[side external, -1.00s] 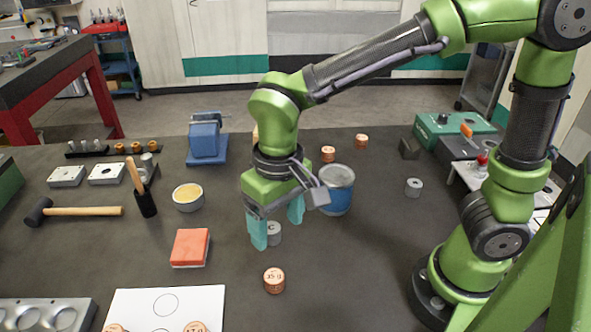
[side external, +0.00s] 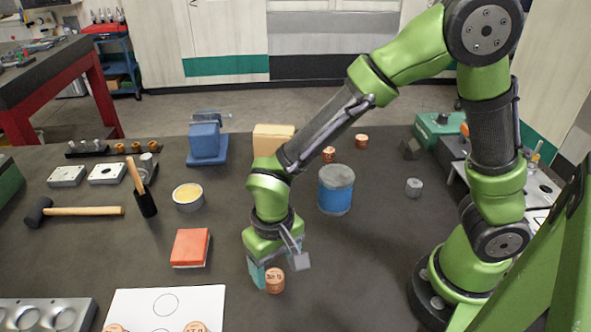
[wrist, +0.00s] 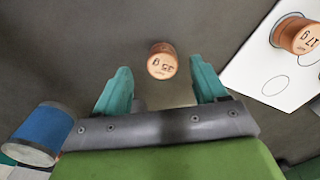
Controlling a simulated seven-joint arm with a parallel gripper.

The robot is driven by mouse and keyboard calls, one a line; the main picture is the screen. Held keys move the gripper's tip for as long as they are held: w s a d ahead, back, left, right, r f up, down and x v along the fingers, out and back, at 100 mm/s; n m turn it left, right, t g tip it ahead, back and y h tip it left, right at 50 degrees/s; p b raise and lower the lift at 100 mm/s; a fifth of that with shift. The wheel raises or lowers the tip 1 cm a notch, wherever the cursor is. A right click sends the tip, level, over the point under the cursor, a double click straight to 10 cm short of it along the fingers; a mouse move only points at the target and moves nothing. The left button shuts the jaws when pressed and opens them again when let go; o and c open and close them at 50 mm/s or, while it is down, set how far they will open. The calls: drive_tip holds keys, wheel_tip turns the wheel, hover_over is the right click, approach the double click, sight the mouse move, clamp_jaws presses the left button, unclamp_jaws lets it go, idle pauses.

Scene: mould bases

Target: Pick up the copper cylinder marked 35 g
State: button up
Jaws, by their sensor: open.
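The copper cylinder marked 35 g (side external: 274,281) stands upright on the dark table near the front middle. It also shows in the wrist view (wrist: 162,62), its marked top facing the camera. My gripper (side external: 268,272) is low, just behind the cylinder in the side view. Its teal fingers are open and empty. In the wrist view the cylinder lies centred in the gap between the fingertips (wrist: 161,75), with room on both sides. Whether the fingertips reach down beside it is hard to tell. The right finger is mostly hidden in the side view.
A white sheet (side external: 212,300) with drawn circles and copper cylinders, one marked 17 g (wrist: 297,36), lies at the front left. An orange-red block (side external: 190,247) sits left of my gripper. A blue can (side external: 336,190) stands behind right. The table right of the cylinder is clear.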

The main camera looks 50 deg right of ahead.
sight(274, 276)
drive_tip(key=f, duration=0.4)
drive_tip(key=shift+w+f, duration=0.15)
drive_tip(key=shift+w, duration=0.2)
drive_tip(key=shift+c, duration=0.4)
clamp_jaws()
